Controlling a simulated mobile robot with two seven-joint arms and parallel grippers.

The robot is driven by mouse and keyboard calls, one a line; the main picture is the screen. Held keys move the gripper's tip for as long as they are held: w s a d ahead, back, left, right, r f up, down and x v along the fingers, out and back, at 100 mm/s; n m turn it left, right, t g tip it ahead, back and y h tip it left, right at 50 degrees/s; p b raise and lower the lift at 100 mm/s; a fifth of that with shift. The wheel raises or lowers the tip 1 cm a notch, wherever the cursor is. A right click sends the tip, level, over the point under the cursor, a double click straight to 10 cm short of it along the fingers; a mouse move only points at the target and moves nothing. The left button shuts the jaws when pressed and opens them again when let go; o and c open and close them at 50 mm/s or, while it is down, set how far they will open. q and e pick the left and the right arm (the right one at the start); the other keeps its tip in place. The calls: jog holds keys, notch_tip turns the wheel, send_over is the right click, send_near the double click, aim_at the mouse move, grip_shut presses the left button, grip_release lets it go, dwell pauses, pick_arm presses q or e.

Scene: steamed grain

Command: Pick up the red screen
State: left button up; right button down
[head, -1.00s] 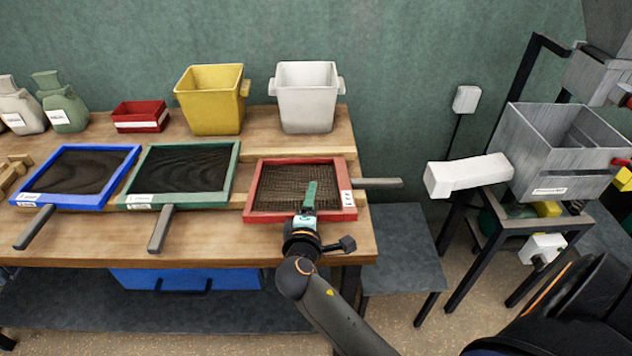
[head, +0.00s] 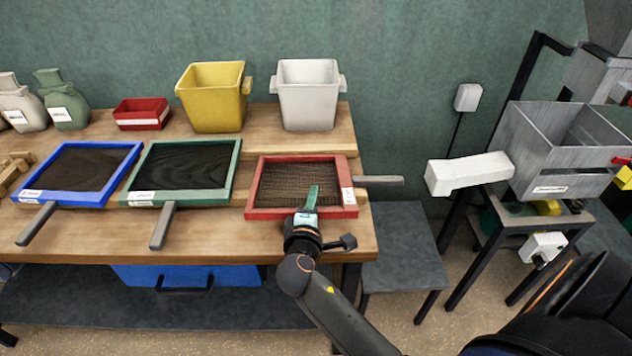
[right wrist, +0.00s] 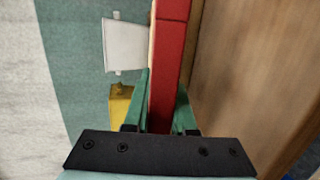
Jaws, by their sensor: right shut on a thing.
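The red screen (head: 350,195) is a red square frame with dark mesh and a grey handle (head: 378,181) pointing right. It lies at the right end of the wooden table. My right gripper (head: 308,205) is at the screen's near edge. In the right wrist view its green fingers (right wrist: 160,105) stand on both sides of the red frame bar (right wrist: 169,60) and are shut on it. In the head view one finger shows over the mesh, and the other is hidden. My left gripper is not in view.
A green screen (head: 228,178) and a blue screen (head: 128,165) lie to the left. A yellow bucket (head: 213,105), a white bucket (head: 307,105) and a small red box (head: 141,113) stand behind. A grey side table (head: 405,245) and a metal machine (head: 550,150) stand at right.

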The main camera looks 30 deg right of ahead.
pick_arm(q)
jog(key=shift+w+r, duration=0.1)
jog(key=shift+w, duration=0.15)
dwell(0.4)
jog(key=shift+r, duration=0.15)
pick_arm(e)
jog(key=shift+r, duration=0.2)
